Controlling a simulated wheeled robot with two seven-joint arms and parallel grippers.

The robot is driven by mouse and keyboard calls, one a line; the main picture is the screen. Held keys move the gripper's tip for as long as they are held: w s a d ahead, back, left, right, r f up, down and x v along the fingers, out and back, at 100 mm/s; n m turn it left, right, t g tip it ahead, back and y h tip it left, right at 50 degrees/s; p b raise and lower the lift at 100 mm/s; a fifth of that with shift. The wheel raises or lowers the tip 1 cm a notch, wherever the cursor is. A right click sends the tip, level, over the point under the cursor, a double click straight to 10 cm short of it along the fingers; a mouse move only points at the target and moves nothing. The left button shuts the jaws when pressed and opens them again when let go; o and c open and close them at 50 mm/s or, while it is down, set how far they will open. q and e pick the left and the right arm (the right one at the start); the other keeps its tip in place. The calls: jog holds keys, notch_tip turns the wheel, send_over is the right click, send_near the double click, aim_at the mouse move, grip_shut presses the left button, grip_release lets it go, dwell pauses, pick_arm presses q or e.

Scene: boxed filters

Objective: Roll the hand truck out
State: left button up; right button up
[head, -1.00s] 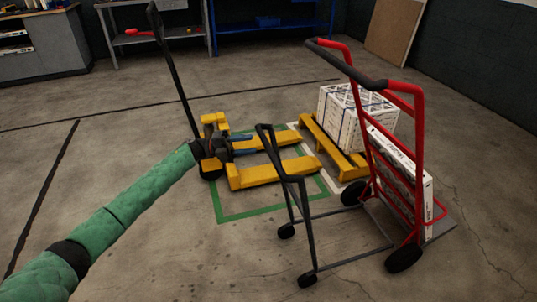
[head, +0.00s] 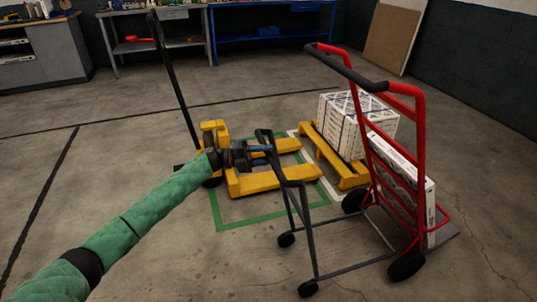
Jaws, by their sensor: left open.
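The red hand truck (head: 421,150) stands at the right, tilted back, with a black padded grip (head: 345,69) along its top bar. A dark rear frame with small casters and its own black handle (head: 277,160) extends from it to the left. A flat white printed box (head: 402,174) rests on its toe plate. My left gripper (head: 262,149), with blue fingers, is open at the upper part of the rear frame's handle. The fingers overlap the handle in the picture; I cannot tell whether they touch it. My right gripper is out of view.
A yellow pallet jack (head: 265,180) stands behind my left gripper, inside a green floor outline (head: 252,224). A yellow pallet (head: 352,181) bears strapped white boxes (head: 345,118) behind the hand truck. Benches line the back wall.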

pick_arm(q)
jog(key=shift+d+r, duration=0.1)
jog(key=shift+d, duration=0.4)
grip_shut()
